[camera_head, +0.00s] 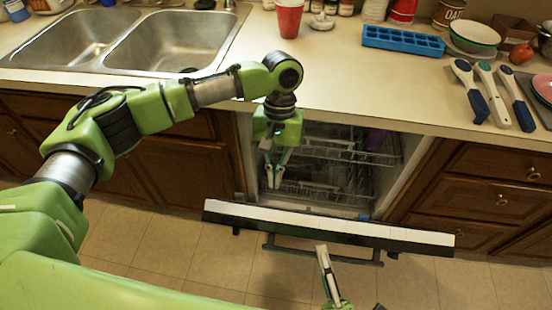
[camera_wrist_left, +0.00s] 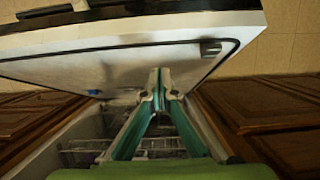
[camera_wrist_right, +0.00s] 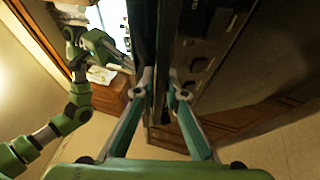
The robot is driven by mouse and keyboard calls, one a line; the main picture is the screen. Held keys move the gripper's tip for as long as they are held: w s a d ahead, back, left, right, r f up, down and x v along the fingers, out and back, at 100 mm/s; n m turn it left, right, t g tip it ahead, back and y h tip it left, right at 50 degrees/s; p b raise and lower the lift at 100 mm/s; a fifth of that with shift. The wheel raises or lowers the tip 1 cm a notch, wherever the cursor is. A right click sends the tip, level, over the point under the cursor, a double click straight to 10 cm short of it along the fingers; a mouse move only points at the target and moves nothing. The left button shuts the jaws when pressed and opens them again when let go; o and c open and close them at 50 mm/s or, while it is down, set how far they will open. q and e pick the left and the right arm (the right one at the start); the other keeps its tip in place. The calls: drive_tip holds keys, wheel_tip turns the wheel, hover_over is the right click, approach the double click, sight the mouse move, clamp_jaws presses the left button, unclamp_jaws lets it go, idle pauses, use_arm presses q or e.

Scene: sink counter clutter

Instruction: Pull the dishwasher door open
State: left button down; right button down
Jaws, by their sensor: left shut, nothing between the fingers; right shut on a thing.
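The dishwasher door (camera_head: 400,234) is partly open, tilted out from the cabinet front, with racks visible behind it. Its dark bar handle (camera_head: 355,260) is on the outer face. My right gripper (camera_head: 322,250) is at the handle from the front; the right wrist view shows its fingers (camera_wrist_right: 162,78) shut around a dark bar beside the door's outer face. My left gripper (camera_head: 271,185) points down in the gap behind the door. In the left wrist view, its fingertips (camera_wrist_left: 160,82) are together and empty, near the door's pale inner face (camera_wrist_left: 115,68); I cannot tell if they touch it.
Dish racks (camera_head: 335,150) are inside the dishwasher. Wooden cabinets (camera_head: 490,195) flank it. The counter (camera_head: 350,85) above holds a sink (camera_head: 170,40), a red cup (camera_head: 289,18), a blue tray (camera_head: 403,40) and brushes. The tiled floor (camera_head: 420,280) around the door looks clear.

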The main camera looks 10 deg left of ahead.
use_arm(q)
drive_tip(key=s+f, duration=0.2)
drive_tip(key=shift+s+f, duration=0.35)
drive_tip(key=shift+s, duration=0.05)
drive_tip(key=shift+s+f, duration=0.25)
drive_tip(key=shift+s, duration=0.3)
